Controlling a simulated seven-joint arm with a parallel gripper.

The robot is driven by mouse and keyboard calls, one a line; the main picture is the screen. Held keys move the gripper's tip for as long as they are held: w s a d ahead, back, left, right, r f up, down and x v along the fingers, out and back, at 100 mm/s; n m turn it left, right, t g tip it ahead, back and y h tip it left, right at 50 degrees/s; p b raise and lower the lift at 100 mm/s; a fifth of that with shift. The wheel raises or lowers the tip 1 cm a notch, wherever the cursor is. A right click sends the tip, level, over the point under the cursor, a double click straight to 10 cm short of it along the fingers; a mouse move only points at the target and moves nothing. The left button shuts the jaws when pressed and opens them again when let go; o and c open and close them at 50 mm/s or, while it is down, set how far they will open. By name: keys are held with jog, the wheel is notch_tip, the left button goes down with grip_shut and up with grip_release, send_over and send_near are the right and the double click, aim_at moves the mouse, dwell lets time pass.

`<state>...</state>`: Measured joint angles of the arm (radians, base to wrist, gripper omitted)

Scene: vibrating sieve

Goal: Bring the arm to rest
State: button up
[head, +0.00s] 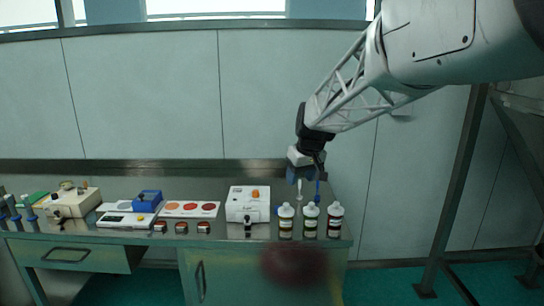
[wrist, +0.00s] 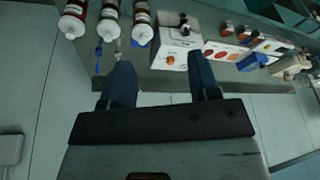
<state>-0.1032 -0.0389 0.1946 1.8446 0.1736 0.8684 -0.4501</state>
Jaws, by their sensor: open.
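My gripper (head: 308,170) hangs above the right end of the lab bench (head: 264,184), behind the bottles, with the arm reaching in from the upper right. In the wrist view its two dark fingers (wrist: 160,80) stand wide apart with nothing between them. The bench shows beyond the fingertips. The gripper looks clear of the bench top and of the things on it.
Three bottles with white caps (head: 310,220) stand at the bench's front right. Left of them are a white machine (head: 247,205), a card with red discs (head: 189,209), small jars (head: 181,228), a blue block (head: 147,201) and a beige device (head: 72,203). A dark red blur (head: 294,264) shows low in front.

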jog(key=s+d+f+m, duration=0.1)
jog(key=s+d+f, duration=0.1)
jog(key=s, duration=1.2)
jog(key=s+d+f+m+h, duration=0.1)
jog(key=s+d, duration=0.3)
jog(key=s, duration=1)
jog(key=s+d+f+m+h, duration=0.1)
jog(key=s+d+f+m, duration=0.2)
jog(key=s, duration=1.1)
jog(key=shift+s+d+f, duration=0.15)
jog(key=shift+d+f, duration=0.1)
jog(key=shift+d, duration=0.35)
